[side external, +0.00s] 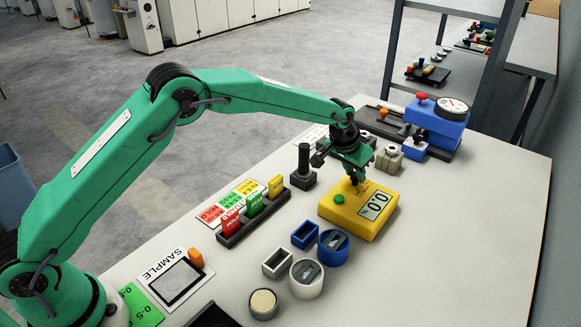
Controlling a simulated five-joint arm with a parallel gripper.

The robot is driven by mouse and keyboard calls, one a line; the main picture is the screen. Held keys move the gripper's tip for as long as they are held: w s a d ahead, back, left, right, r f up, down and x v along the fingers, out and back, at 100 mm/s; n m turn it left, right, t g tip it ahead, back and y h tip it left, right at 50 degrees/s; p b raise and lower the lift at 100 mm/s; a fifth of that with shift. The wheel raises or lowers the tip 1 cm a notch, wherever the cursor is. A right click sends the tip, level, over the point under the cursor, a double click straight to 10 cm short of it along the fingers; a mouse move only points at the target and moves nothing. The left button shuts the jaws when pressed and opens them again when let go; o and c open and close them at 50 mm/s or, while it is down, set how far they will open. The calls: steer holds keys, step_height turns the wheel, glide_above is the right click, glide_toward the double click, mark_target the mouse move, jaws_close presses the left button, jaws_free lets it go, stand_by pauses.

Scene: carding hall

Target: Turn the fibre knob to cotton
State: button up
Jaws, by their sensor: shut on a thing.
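A yellow meter box (341,216) sits on the right half of the table, with a display (376,206) reading 0.0 and a green button (339,199) on its top. My gripper (356,180) points down over the back part of the box and is shut on the fibre knob there. The fingers cover most of the knob. I cannot read its marks or tell which way it points.
A blue gauge device (436,121) and small metal pieces (389,157) stand behind the box. A black upright handle (303,160) and a card rack (252,213) are to its left. Blue and white cups (333,247) stand in front. The table's right side is clear.

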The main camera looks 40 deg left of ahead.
steer(key=shift+d+r+n, duration=0.1)
steer(key=shift+n, duration=0.2)
steer(key=o, duration=1)
steer(key=shift+v, duration=3.9)
